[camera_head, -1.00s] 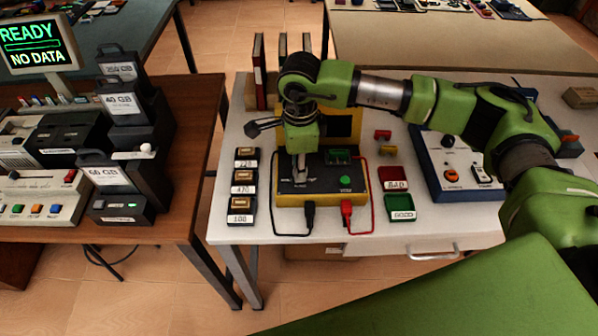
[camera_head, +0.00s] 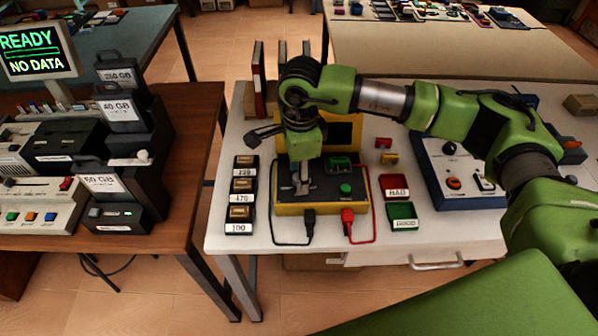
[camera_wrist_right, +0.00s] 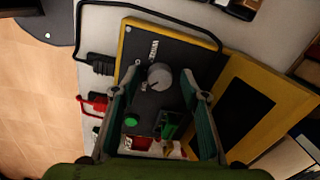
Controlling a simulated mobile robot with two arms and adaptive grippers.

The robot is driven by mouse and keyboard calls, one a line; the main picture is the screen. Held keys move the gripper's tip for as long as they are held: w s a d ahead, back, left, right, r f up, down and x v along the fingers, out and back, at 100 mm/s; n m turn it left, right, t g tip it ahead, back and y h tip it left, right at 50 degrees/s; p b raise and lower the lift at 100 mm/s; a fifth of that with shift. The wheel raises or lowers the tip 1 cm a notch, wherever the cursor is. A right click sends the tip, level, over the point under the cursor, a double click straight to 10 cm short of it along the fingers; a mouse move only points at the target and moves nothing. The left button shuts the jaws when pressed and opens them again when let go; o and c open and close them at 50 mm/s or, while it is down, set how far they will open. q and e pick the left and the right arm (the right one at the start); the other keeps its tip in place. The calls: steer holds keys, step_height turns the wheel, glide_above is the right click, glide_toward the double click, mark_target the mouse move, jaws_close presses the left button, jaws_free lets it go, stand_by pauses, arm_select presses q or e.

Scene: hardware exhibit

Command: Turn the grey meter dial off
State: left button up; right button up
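The yellow-edged meter (camera_head: 330,206) with a black face lies on the white table. Its grey dial (camera_wrist_right: 159,76) shows in the right wrist view, with a light mark and small lettering beside it; I cannot read its setting. My right gripper (camera_wrist_right: 166,84) is open above the meter face. Its two fingers stand on either side of the dial, with gaps, and hold nothing. In the head view my right gripper (camera_head: 301,184) is over the left part of the face and largely hides the dial. A green button (camera_head: 346,188) sits right of it. My left gripper is not in view.
Black and red plugs with cables (camera_head: 348,216) are at the meter's front. Labelled component trays (camera_head: 240,213) stand at its left, red and green trays (camera_head: 402,215) at its right. A blue-edged panel (camera_head: 455,170) lies farther right. Binders (camera_head: 259,80) stand behind.

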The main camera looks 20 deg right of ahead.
steer(key=shift+r, duration=0.1)
step_height(320, 180, up, 12)
steer(key=shift+s, duration=0.35)
stand_by(0.6)
